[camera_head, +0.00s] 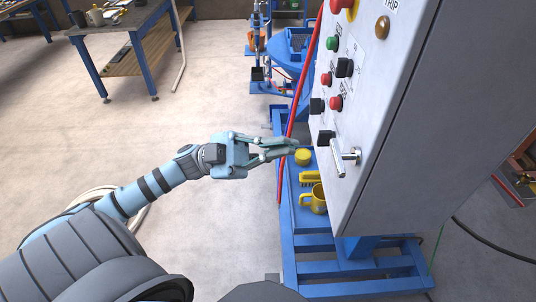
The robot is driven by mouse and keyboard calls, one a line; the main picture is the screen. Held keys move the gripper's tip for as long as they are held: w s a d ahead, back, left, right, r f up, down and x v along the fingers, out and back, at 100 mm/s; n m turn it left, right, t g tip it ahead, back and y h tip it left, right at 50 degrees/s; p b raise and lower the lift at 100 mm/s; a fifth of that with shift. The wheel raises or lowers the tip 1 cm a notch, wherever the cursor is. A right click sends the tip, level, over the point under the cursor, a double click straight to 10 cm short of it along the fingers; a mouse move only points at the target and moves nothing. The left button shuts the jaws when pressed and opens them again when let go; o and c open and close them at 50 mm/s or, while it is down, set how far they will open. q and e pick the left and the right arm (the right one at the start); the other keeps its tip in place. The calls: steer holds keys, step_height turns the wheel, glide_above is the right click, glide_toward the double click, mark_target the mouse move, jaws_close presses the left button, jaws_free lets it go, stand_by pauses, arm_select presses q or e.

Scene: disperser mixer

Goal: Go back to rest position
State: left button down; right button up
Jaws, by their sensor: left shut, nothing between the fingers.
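My left gripper (292,147) is shut and empty. Its arm comes in from the lower left, and its fingertips point right, toward the grey control cabinet (400,130). In the picture the fingertips lie beside the cabinet's front panel, left of the silver door handle (346,157); I cannot tell whether they touch anything. The panel carries green, red and black buttons and switches. My right gripper is not in view.
A blue frame (300,250) stands under the cabinet, with a yellow mug (318,199), a yellow brush (310,178) and a yellow round object (303,157) on it. A red hose (300,90) runs along the panel. A workbench (125,20) stands at the back left.

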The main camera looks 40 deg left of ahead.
arm_select(q)
steer(key=shift+s+a+f, duration=0.45)
steer(key=shift+a+f, duration=0.3)
steer(key=shift+a, duration=0.05)
steer(key=shift+d, duration=0.1)
